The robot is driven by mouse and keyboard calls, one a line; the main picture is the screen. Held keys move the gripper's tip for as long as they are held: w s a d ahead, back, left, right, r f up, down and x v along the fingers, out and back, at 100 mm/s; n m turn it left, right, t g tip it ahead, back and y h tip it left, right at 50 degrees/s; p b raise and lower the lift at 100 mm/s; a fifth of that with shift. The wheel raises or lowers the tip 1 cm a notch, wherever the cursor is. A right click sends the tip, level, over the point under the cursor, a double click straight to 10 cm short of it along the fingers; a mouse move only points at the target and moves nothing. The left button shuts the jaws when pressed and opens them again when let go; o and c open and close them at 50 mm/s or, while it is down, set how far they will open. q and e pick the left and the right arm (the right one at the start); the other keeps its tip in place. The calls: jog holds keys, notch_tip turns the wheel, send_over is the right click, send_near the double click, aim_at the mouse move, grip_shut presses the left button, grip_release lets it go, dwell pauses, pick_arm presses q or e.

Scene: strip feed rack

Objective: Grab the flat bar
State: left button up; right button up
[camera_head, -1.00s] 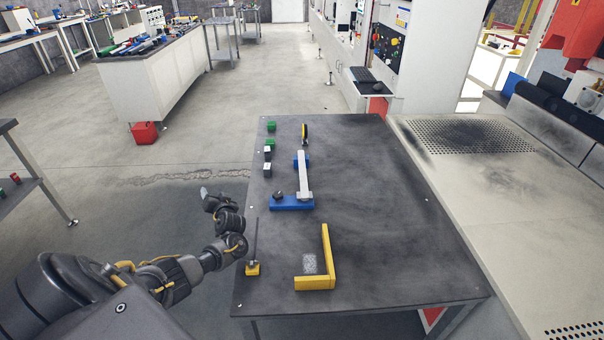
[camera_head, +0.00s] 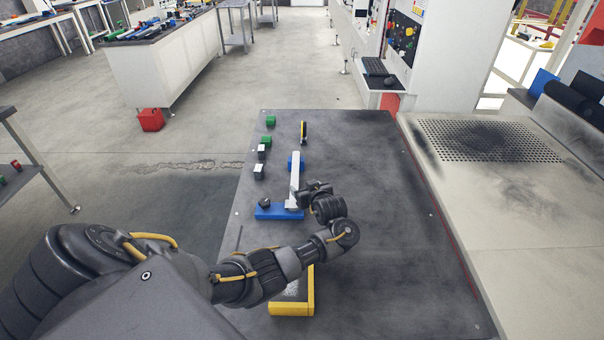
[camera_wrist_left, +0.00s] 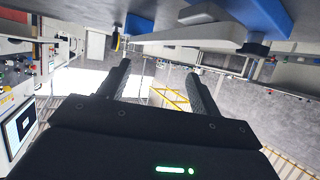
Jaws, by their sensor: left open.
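The flat bar (camera_head: 295,172) is a long light grey strip lying on a blue rack (camera_head: 277,212) with a small dark knob on its near left end. In the left wrist view the bar (camera_wrist_left: 190,33) runs across the top, beyond the fingertips. My left gripper (camera_head: 304,198) is beside the near end of the bar, on its right, partly hidden by my wrist. In the left wrist view my left gripper (camera_wrist_left: 160,70) has its two fingers apart with nothing between them. My right gripper is not in view.
A yellow L-shaped piece (camera_head: 293,309) at the front is partly covered by my left arm. Green blocks (camera_head: 270,121) and dark blocks (camera_head: 259,171) stand along the left edge. A black and yellow item (camera_head: 303,132) is behind the rack. The right of the dark table (camera_head: 390,220) is clear.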

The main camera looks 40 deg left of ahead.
aim_at(295, 178)
pick_arm(q)
jog(key=b+x, duration=0.1)
jog(key=x, duration=0.4)
jog(key=shift+w+f, duration=0.15)
jog(key=shift+w, duration=0.15)
jog(key=shift+a, duration=0.1)
jog(key=b+x, duration=0.1)
jog(key=x, duration=0.4)
jog(key=shift+s+f, duration=0.15)
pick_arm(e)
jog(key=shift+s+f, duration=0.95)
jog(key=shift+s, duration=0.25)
pick_arm(q)
jog(key=shift+c, duration=0.3)
grip_shut()
